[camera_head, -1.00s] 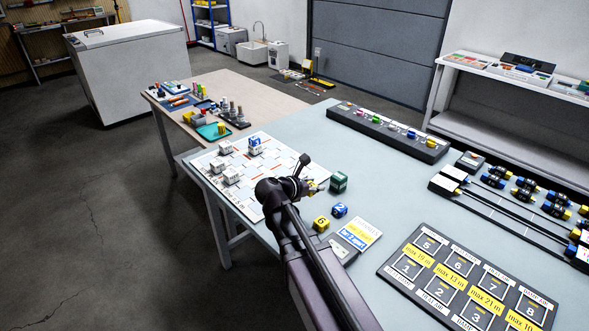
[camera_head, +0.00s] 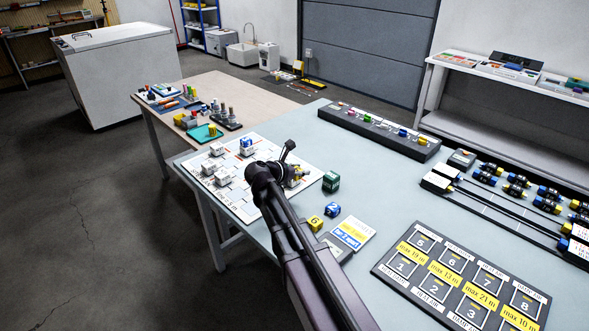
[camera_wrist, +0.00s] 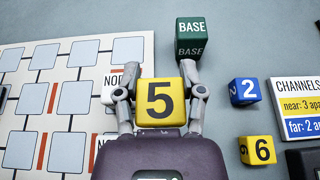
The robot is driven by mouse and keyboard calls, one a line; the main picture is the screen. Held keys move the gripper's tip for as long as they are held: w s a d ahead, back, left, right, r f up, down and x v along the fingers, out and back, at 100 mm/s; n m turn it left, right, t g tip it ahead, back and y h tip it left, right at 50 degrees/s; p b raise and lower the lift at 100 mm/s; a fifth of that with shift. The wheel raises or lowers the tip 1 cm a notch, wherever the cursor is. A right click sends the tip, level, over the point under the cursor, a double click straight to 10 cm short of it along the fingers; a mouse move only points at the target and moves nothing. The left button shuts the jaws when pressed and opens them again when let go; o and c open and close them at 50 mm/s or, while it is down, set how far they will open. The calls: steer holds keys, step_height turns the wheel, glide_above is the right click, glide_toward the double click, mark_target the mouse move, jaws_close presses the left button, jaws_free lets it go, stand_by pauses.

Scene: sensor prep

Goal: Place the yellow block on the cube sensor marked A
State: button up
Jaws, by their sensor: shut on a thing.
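My gripper (camera_wrist: 160,92) is shut on a yellow block marked 5 (camera_wrist: 160,103), one finger on each side. In the head view my gripper (camera_head: 293,173) is at the right edge of the white board (camera_head: 262,181), with the block mostly hidden. Several white cubes (camera_head: 223,175) stand on the board, one with a blue top (camera_head: 246,146). Their letters are too small to read, so I cannot tell which is A. In the wrist view a white cube partly lettered "NO" (camera_wrist: 112,84) shows behind the left finger.
A green BASE block (camera_head: 331,181) stands right of my gripper. A yellow 6 cube (camera_head: 315,222) and a blue 2 cube (camera_head: 332,209) stand near a channels card (camera_head: 352,233). A numbered panel (camera_head: 461,279) lies at the right.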

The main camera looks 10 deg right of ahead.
steer(key=w, duration=0.7)
steer(key=shift+w+f, duration=0.25)
steer(key=shift+f, duration=0.1)
steer(key=shift+f+b, duration=0.1)
steer(key=shift+b, duration=0.25)
steer(key=shift+a+f+b, duration=0.1)
steer(key=shift+f+b, duration=1.6)
steer(key=shift+f, duration=0.15)
steer(key=o, duration=1)
